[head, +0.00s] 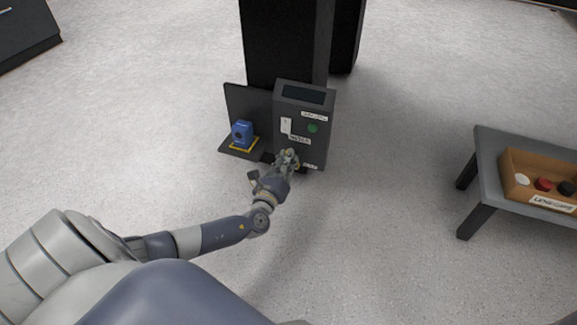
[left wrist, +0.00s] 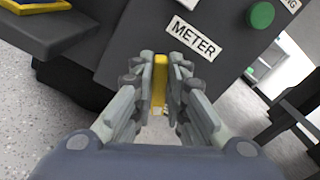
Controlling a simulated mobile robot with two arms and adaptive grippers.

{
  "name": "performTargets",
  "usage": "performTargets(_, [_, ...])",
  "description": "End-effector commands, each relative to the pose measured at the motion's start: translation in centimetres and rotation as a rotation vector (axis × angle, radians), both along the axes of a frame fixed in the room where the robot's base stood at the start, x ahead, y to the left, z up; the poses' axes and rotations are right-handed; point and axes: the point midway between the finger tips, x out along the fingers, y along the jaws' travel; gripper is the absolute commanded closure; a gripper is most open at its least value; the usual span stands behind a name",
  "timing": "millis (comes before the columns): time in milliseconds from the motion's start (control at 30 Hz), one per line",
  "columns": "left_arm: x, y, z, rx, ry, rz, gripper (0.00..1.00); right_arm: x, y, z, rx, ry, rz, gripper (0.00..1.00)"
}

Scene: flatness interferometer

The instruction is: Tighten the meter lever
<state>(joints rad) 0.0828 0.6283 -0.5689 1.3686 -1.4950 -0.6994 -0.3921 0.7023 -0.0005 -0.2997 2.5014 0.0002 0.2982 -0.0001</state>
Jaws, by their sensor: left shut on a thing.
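The meter lever (left wrist: 159,84) is a yellow bar below the METER label on the front of the dark instrument box. My left gripper (left wrist: 160,90) is shut on it, with the fingers on either side of the bar. In the head view my left gripper (head: 288,158) is at the lower front of the instrument box (head: 319,142), and it hides most of the lever. The METER label (left wrist: 194,39) is just above the fingers in the left wrist view. My right gripper does not show.
A green button (head: 312,128) is on the box's front. A blue device (head: 242,133) stands on a yellow-edged plate on the shelf to the left. A grey table (head: 490,150) at the right bears a wooden tray (head: 514,186) of round caps. The floor between is clear.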

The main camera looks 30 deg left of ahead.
Motion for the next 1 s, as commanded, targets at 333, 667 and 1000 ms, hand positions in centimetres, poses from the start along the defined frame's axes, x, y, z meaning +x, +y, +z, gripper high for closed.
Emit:
performTargets(333, [-0.2, 0.4, -1.0, -0.323, -0.075, 0.0, 1.0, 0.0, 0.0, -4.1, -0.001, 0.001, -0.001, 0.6])
performTargets(667, [-0.3, 0.7, -1.4, -0.627, -0.149, 0.001, 1.0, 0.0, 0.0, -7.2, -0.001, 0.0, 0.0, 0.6])
performTargets(1000, [-0.3, 0.8, -1.6, -0.875, -0.208, 0.001, 1.0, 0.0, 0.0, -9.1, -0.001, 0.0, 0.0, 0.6])
